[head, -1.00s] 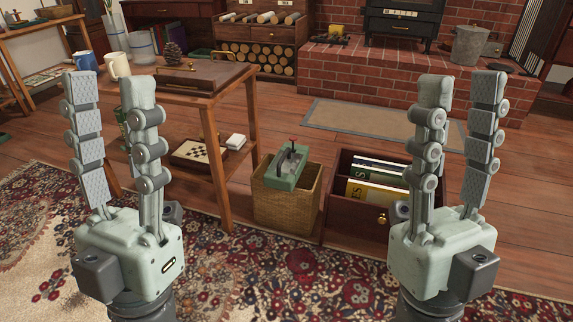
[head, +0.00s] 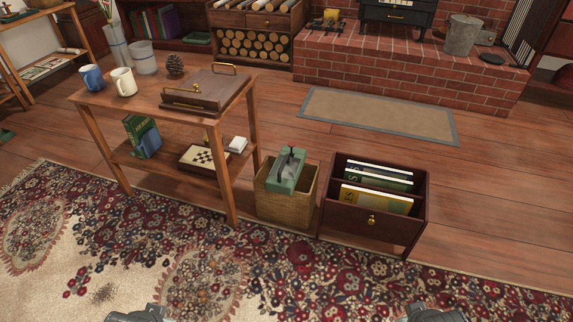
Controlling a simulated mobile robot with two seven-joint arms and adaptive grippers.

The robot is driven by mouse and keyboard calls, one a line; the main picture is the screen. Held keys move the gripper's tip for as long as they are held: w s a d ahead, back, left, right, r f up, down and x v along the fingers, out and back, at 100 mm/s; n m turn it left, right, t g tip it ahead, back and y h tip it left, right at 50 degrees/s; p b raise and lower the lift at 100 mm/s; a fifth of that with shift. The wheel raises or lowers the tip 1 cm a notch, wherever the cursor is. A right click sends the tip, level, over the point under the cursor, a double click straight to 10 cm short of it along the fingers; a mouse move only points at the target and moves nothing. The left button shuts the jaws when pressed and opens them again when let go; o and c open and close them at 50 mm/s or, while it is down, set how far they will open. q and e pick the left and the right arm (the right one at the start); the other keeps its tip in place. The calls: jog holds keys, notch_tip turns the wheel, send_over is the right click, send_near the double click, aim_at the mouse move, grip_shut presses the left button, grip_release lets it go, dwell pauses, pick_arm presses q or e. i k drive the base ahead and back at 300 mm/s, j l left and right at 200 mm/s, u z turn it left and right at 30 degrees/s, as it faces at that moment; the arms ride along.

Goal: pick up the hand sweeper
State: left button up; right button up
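A green object with a grey-black handle (head: 288,172), which looks like the hand sweeper, rests in the top of a woven basket (head: 285,207) on the floor. The basket stands between the wooden side table and the dark magazine box. Of my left gripper (head: 137,314), only a pale sliver shows at the bottom edge. Of my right gripper (head: 435,314), likewise only a sliver shows at the bottom. Their fingers are out of the picture, so open or shut does not show. Both are well apart from the green object.
The side table (head: 165,107) holds mugs, a pine cone and a brown tray (head: 208,90). The magazine box (head: 370,220) stands right of the basket. A patterned rug (head: 330,285) lies in front, with a dark patch of crumbs (head: 103,293). Its front area is otherwise free.

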aim_at(283, 177)
jog(key=i+j+z, duration=0.2)
jog(key=i+j, duration=0.15)
jog(key=j, duration=0.3)
jog(key=i+j+z, duration=0.1)
jog(key=j, duration=0.25)
